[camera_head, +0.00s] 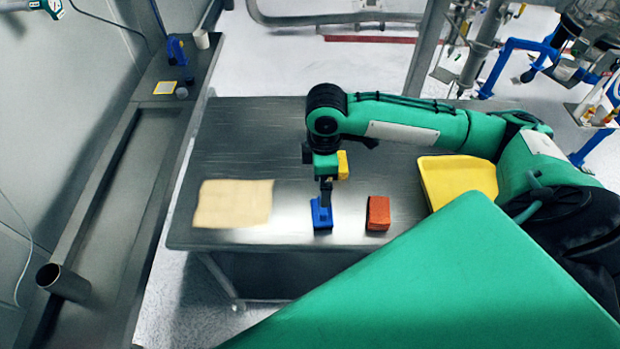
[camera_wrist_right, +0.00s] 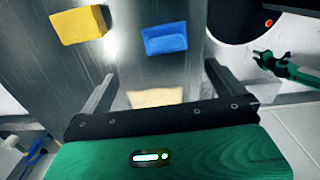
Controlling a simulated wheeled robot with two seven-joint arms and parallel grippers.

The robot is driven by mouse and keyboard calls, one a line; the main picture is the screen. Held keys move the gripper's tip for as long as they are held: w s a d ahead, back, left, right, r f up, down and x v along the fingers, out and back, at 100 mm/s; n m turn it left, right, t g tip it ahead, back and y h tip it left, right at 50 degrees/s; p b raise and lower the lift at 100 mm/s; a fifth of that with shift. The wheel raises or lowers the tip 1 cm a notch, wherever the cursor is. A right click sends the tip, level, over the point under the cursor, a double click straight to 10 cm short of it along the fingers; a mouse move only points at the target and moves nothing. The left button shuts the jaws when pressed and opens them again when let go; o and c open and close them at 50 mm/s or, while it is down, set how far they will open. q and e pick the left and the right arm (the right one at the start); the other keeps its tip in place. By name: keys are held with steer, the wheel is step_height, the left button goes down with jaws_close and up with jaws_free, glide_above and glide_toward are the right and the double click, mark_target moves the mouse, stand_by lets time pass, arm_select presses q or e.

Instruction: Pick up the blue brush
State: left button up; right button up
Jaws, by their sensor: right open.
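The blue brush (camera_head: 321,221) lies near the front edge of the metal table, showing as a blue block. In the right wrist view the blue brush (camera_wrist_right: 165,39) lies ahead of the fingertips, clear of them. My right gripper (camera_head: 326,189) points down just above and behind the brush in the head view, partly covering it. In the wrist view my right gripper (camera_wrist_right: 160,88) has its two fingers wide apart with nothing between them. My left gripper (camera_wrist_right: 262,60) seems to show small at the right of the wrist view; its jaws are too small to judge.
An orange-red block (camera_head: 378,213) lies right of the brush. A yellow block (camera_head: 343,165) lies behind it, partly hidden by my arm. A beige sheet (camera_head: 212,205) lies at left and a yellow tray (camera_head: 462,178) at right. The table's back left is clear.

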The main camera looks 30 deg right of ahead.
mark_target(322, 209)
steer(key=shift+s+f, duration=0.15)
steer(key=shift+f, duration=0.2)
steer(key=f, duration=0.2)
steer(key=f+p, duration=0.1)
steer(key=f, duration=0.1)
steer(key=s+f, duration=0.1)
steer(key=shift+f, duration=0.4)
step_height(322, 209, down, 3)
steer(key=shift+a+r+p, duration=0.1)
steer(key=shift+p, duration=0.75)
step_height(322, 209, down, 4)
steer(key=shift+r+p, duration=0.25)
steer(key=shift+p, duration=0.3)
steer(key=shift+f, duration=0.2)
steer(key=c, duration=1)
arm_select(q)
steer(key=s+r, duration=0.3)
steer(key=shift+r, duration=0.3)
arm_select(e)
steer(key=shift+c, duration=0.3)
steer(key=shift+r, duration=0.1)
